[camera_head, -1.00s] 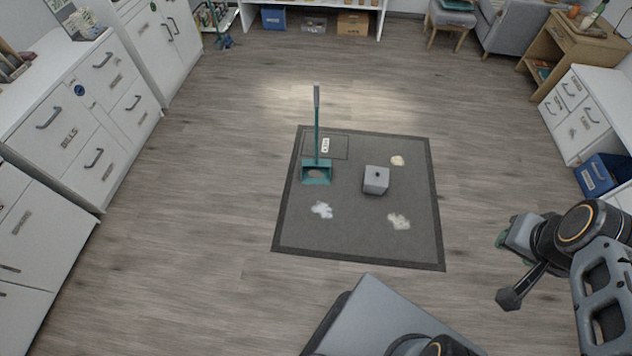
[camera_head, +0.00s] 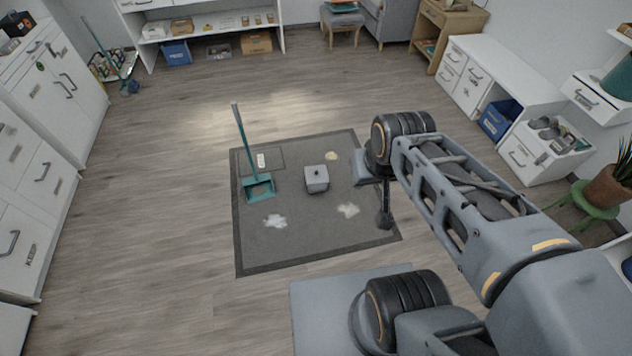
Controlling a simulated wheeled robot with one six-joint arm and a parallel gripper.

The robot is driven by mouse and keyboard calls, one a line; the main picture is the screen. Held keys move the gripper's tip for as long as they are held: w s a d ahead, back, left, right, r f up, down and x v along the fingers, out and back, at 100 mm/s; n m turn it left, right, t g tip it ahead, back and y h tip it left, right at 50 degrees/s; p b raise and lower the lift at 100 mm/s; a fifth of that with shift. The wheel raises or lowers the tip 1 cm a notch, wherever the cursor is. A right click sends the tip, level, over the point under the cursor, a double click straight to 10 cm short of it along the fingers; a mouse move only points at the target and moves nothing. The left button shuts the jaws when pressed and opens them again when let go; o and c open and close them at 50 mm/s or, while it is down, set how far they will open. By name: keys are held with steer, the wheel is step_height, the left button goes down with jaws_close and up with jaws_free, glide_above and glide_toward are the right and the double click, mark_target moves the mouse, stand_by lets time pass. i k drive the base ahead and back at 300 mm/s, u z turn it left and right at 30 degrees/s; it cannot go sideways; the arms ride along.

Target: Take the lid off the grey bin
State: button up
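A small grey bin (camera_head: 317,184) stands upright on the dark mat (camera_head: 305,246). Its grey lid (camera_head: 316,171) is on top, with a small dark knob in the middle. My gripper (camera_head: 364,168) is at the end of my arm, right of the bin in the picture and apart from it. Its fingers are mostly hidden behind my wrist, so I cannot see whether they are open or shut.
A teal dustpan (camera_head: 258,188) with a long upright handle stands left of the bin. White patches (camera_head: 275,221) and (camera_head: 348,210) and a beige patch (camera_head: 331,156) lie on the mat. White cabinets line both sides. The wooden floor around the mat is clear.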

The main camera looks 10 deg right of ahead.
mark_target(313, 174)
steer(key=u, duration=0.45)
steer(key=i, duration=0.55)
steer(key=u, duration=0.7)
steer(key=i, duration=0.9)
steer(key=z, duration=0.65)
steer(key=i, duration=0.75)
steer(key=z, duration=0.65)
